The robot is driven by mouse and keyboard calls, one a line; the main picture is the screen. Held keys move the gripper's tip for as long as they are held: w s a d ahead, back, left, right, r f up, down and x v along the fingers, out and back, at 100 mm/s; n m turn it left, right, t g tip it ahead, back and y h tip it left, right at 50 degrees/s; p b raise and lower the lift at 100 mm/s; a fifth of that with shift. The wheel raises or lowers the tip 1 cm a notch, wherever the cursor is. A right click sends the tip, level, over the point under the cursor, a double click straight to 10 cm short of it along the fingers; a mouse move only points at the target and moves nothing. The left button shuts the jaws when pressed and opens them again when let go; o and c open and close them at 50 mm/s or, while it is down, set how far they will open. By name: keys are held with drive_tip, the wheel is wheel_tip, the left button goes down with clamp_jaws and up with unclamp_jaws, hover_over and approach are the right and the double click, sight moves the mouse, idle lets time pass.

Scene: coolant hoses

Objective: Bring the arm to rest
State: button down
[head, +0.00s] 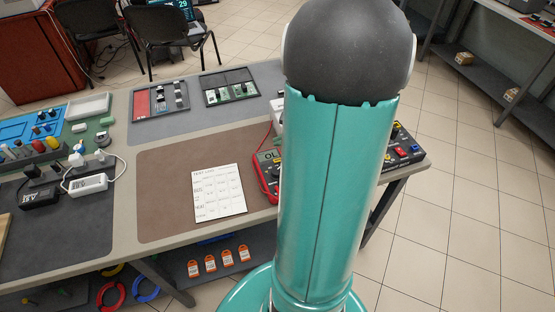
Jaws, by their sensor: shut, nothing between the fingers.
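My own arm stands large in the head view as a teal link with a dark rounded joint on top. It rises in front of the right part of the workbench (123,190) and hides some of what lies there. My gripper does not show in this view, so its pose and fingers cannot be seen.
On the bench are a white test sheet (219,192), a red multimeter (265,178), switch panels (159,99) and power adapters (88,184). Orange tags (210,263) and coloured rings lie on the shelf below. Chairs (165,30) stand behind; tiled floor (462,200) is clear at right.

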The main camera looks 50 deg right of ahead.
idle(0.4)
drive_tip(key=w+a+r+n+g+y, duration=0.1)
drive_tip(key=a+r+n+g, duration=0.1)
drive_tip(key=a+r+n, duration=0.5)
drive_tip(key=w+a+r+n+g+y, duration=0.15)
drive_tip(key=a+n, duration=0.25)
drive_tip(key=a, duration=0.7)
drive_tip(key=s+a+r+n+h, duration=0.4)
drive_tip(key=s+a+r+n, duration=0.3)
drive_tip(key=a+n, duration=0.4)
drive_tip(key=shift+s+a+r+n, duration=0.15)
drive_tip(key=shift+a+r+n, duration=0.2)
drive_tip(key=shift+r+n, duration=0.35)
drive_tip(key=c, duration=2.1)
unclamp_jaws()
drive_tip(key=shift+s+a+r+n+h, duration=0.15)
drive_tip(key=shift+s+n+h, duration=0.1)
drive_tip(key=shift+n, duration=0.15)
drive_tip(key=o, duration=1.2)
drive_tip(key=shift+c, duration=0.2)
drive_tip(key=c, duration=0.5)
drive_tip(key=shift+o, duration=0.2)
